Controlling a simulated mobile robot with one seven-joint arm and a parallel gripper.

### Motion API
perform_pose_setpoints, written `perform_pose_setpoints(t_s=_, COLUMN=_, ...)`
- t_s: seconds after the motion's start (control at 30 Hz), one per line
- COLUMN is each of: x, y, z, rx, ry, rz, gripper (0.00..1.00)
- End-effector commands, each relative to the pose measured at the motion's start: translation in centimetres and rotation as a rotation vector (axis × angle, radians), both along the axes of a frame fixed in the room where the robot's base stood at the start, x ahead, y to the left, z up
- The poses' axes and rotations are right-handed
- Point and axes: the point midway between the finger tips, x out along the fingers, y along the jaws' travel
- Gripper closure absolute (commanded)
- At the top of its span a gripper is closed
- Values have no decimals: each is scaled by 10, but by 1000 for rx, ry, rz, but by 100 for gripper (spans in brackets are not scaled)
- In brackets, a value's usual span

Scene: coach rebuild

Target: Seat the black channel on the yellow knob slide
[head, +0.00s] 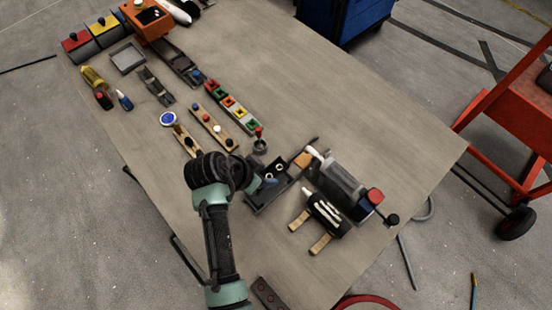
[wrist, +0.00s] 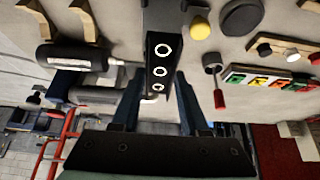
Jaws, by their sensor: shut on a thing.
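The black channel (wrist: 162,58) is a long dark piece with several pale-rimmed round holes along its face. My gripper (wrist: 158,90) is shut on its near end in the wrist view, with one blue-grey finger on each side. In the head view my gripper (head: 262,182) is low over the near part of the table, and dark shapes with pale rings lie around it. A yellow round knob (wrist: 200,28) shows in the wrist view, right of the channel and apart from it in the picture. I cannot find this knob in the head view; my arm may hide it. I cannot tell the channel's height.
A dark cup with a red-topped handle (head: 259,136) stands just beyond my gripper. Right of it are a grey cylinder assembly (head: 340,180) and a black roller (head: 327,210) on wooden blocks. Wooden strips with knobs (head: 213,128) lie beyond. The table's right side (head: 400,130) is clear.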

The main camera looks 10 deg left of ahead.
Motion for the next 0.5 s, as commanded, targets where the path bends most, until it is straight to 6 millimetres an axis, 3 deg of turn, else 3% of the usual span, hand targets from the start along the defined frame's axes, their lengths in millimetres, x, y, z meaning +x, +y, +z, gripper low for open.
perform_pose_setpoints(t_s=0.5, x=-1, y=0, z=-43, rx=0, ry=1, rz=-3, gripper=100)
